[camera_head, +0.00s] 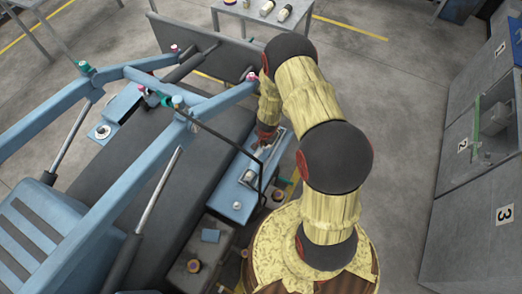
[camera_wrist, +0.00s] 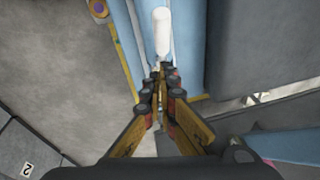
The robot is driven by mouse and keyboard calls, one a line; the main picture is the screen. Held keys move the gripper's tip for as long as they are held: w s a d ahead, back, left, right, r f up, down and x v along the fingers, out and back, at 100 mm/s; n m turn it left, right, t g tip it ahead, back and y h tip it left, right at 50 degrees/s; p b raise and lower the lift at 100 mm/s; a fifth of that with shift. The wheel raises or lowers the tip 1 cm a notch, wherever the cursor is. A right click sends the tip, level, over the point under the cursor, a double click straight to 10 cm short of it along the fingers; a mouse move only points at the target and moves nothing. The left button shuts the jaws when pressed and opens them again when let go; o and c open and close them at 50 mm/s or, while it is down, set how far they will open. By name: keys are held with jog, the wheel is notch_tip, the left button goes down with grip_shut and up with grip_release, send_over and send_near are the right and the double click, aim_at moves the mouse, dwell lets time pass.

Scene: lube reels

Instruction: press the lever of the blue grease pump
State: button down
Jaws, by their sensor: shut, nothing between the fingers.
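A long light-blue body (camera_head: 238,190), which may be the grease pump, lies along the near right side of the blue machine. In the wrist view a blue surface (camera_wrist: 190,40) runs up from my fingers, with a white rounded rod (camera_wrist: 161,32) on it; I cannot tell whether this rod is the lever. My gripper (camera_wrist: 160,92) is shut and empty, its fingertips just below the white rod in the picture. I cannot tell whether they touch it. In the head view my gripper (camera_head: 264,140) points down at the blue body's far end, partly hidden by my arm.
Blue loader arms (camera_head: 95,215) fill the left. A thin black bent bar (camera_head: 225,138) crosses close to my gripper. Grey cabinets (camera_head: 480,190) stand at the right, with clear floor (camera_head: 405,130) before them. A table (camera_head: 262,12) with small items stands at the back.

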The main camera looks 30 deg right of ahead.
aim_at(260, 154)
jog(key=shift+s+a+f+b, duration=0.2)
jog(key=shift+a+f, duration=0.35)
jog(key=shift+f, duration=0.2)
jog(key=shift+s+a+f+b, duration=0.1)
jog(key=shift+a+f+b, duration=0.1)
jog(key=shift+a+f, duration=0.45)
jog(key=shift+f, duration=0.1)
jog(key=shift+s+a+f+h+b, duration=0.2)
jog(key=shift+h+b, duration=0.1)
jog(key=shift+b, duration=0.45)
jog(key=shift+s+a+f+t+b, duration=0.1)
jog(key=shift+a+f+t+b, duration=0.05)
jog(key=shift+t+b, duration=0.2)
jog(key=shift+s+a+f+t+h+b, duration=0.3)
jog(key=shift+f+h+b, duration=0.2)
jog(key=shift+b, duration=0.45)
jog(key=a+f+h+b, duration=0.1)
jog(key=s+f+t+b, duration=0.1)
jog(key=b, duration=0.1)
jog(key=shift+a+f+h, duration=0.1)
jog(key=shift+a+h, duration=0.25)
jog(key=shift+h, duration=0.05)
jog(key=shift+s+a+f+b, duration=0.15)
jog(key=shift+a+f+b, duration=0.1)
jog(key=shift+f, duration=0.2)
jog(key=shift+s+a+f+b, duration=0.15)
jog(key=shift+a+f+b, duration=0.05)
jog(key=shift+f, duration=0.25)
